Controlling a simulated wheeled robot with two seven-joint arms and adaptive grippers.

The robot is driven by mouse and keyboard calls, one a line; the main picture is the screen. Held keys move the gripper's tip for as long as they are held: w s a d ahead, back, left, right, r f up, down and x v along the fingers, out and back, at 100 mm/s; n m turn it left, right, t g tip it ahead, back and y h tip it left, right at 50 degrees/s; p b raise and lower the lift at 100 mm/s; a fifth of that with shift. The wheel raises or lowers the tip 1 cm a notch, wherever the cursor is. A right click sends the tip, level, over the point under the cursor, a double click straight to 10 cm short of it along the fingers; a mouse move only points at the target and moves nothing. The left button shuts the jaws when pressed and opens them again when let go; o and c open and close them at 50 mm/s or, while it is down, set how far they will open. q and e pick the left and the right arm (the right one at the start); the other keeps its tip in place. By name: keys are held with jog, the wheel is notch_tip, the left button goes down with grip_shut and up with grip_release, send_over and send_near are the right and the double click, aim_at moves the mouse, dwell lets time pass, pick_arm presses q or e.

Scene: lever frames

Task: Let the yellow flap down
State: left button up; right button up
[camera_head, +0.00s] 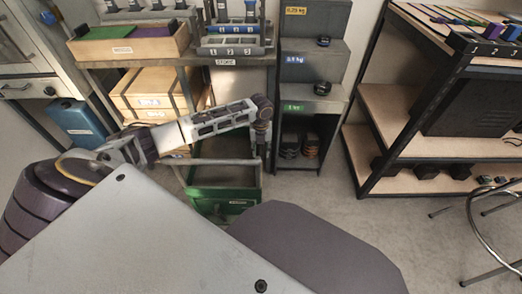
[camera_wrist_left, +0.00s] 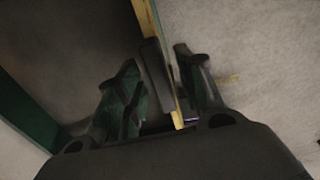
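A yellow strip (camera_wrist_left: 146,18), seen edge-on in the left wrist view, runs from the top edge down between my fingers; I take it for the yellow flap's edge. A dark plate lies along its left side. My left gripper (camera_wrist_left: 156,58) has its fingers apart, one on each side of the strip, with gaps showing near the tips. In the head view my left gripper (camera_head: 262,152) hangs down at the right side of a green crate (camera_head: 222,201). The flap's face cannot be made out there. My right gripper is not in view.
The green crate stands low beneath the workbench, left of a grey stepped cabinet (camera_head: 312,68). Wooden boxes (camera_head: 150,92) and a blue container (camera_head: 77,122) are farther left. A black-framed shelf (camera_head: 390,110) and a stool (camera_head: 488,235) stand at right, with bare floor between.

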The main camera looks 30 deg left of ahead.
pick_arm(q)
grip_shut()
dwell(0.6)
